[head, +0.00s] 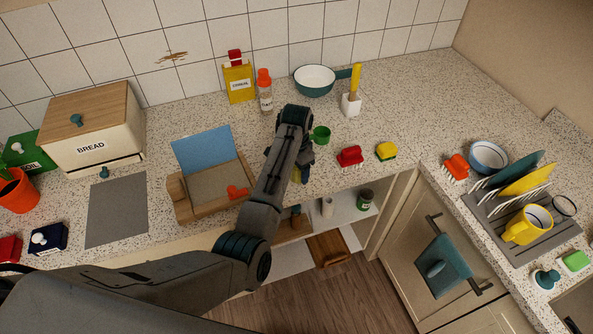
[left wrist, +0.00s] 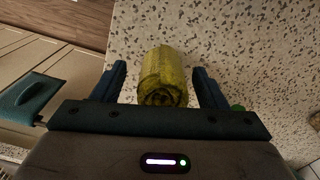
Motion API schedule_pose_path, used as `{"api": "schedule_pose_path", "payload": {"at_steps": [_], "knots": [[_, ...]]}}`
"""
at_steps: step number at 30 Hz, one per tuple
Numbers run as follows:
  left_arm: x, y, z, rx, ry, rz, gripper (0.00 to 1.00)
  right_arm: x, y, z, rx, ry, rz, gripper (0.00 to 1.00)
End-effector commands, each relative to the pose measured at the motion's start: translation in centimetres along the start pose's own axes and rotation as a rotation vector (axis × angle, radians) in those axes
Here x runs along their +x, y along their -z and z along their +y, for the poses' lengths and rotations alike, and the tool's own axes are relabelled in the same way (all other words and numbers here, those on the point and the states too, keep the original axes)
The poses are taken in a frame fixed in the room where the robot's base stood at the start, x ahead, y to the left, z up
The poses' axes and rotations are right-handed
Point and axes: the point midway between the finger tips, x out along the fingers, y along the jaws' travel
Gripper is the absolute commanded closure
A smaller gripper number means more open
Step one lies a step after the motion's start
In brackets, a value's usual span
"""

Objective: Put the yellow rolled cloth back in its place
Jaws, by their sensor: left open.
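The yellow rolled cloth (left wrist: 163,75) lies on the speckled counter in the left wrist view. My left gripper (left wrist: 159,69) is open, with one blue finger on each side of the cloth. A gap shows between the cloth and each finger, and I cannot tell whether anything touches. In the head view my left arm hides most of the cloth; only a small yellow bit (head: 297,175) shows beside my left gripper (head: 302,163). My right gripper is not in view.
A wooden box with a blue lid (head: 203,150) is on the left. Open shelves (head: 345,218) lie below the counter edge. A teal towel (head: 441,265) hangs on a cabinet handle.

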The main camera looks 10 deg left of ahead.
Motion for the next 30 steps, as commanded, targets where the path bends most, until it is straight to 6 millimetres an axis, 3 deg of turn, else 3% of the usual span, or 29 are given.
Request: {"api": "schedule_pose_path", "payload": {"at_steps": [8, 11, 13, 19, 30], "knots": [[-5.7, 0.1, -0.1, 0.000, 0.005, 0.006, 0.33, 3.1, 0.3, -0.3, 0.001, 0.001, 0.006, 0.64], [-8.2, 0.1, -0.1, 0.000, 0.004, 0.004, 0.33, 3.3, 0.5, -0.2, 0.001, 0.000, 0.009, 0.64], [-9.7, 0.0, 0.0, 0.000, 0.000, -0.001, 0.33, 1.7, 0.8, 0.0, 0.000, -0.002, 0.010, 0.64], [-10.7, 0.0, 0.0, 0.000, 0.000, -0.001, 0.33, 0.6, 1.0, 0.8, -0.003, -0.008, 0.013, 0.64], [-10.6, 0.0, 0.0, 0.000, 0.000, -0.001, 0.33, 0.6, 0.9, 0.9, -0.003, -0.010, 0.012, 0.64]]}}
